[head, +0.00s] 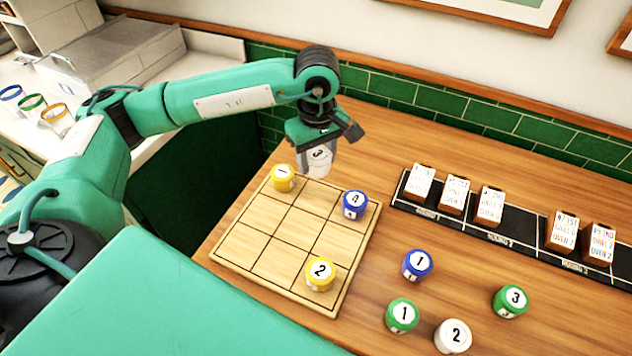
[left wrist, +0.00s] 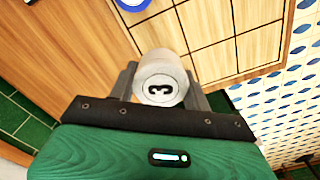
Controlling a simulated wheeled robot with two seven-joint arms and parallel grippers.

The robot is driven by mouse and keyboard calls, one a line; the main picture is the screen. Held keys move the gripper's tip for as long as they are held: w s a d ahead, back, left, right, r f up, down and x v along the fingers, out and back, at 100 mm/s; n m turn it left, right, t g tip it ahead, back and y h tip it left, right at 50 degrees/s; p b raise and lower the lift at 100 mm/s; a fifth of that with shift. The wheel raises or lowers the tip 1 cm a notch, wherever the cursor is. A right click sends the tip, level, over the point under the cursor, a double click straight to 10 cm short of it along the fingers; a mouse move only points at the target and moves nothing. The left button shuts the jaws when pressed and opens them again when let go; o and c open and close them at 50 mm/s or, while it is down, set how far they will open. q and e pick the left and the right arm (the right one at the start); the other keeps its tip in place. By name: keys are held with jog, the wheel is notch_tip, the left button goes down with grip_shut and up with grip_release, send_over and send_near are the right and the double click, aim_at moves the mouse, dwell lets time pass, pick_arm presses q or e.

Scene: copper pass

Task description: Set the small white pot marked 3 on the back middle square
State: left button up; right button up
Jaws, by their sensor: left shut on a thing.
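The small white pot marked 3 (head: 318,162) is held in my left gripper (head: 319,150), which is shut on it. In the head view it is over the back edge of the wooden grid board (head: 262,243), near the back middle square (head: 318,190). That square looks empty. A yellow pot marked 1 (head: 283,178) stands on the back left square and a blue pot (head: 355,204) on the back right. The left wrist view shows the white pot (left wrist: 160,78) between the fingers, with the board (left wrist: 225,35) beyond. My right gripper is not in view.
A yellow pot marked 2 (head: 320,273) stands on the front right square. Right of the board are loose pots: blue 1 (head: 417,265), green 1 (head: 402,315), white 2 (head: 453,336), green 3 (head: 510,301). A black rack (head: 520,240) with tags stands behind them.

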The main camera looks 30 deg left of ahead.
pick_arm(q)
send_over(317, 197)
notch_tip(317, 197, down, 5)
jog(key=shift+r+p, duration=0.15)
jog(key=shift+p, duration=0.2)
jog(key=shift+f, duration=0.5)
notch_tip(317, 197, down, 3)
jog(key=shift+f+p, duration=0.2)
jog(key=shift+p, duration=0.3)
jog(key=shift+f, duration=0.25)
jog(key=shift+f+b, duration=0.2)
jog(key=shift+b, duration=0.15)
jog(key=o, duration=1.1)
jog(key=shift+r, duration=0.1)
jog(key=shift+c, duration=0.2)
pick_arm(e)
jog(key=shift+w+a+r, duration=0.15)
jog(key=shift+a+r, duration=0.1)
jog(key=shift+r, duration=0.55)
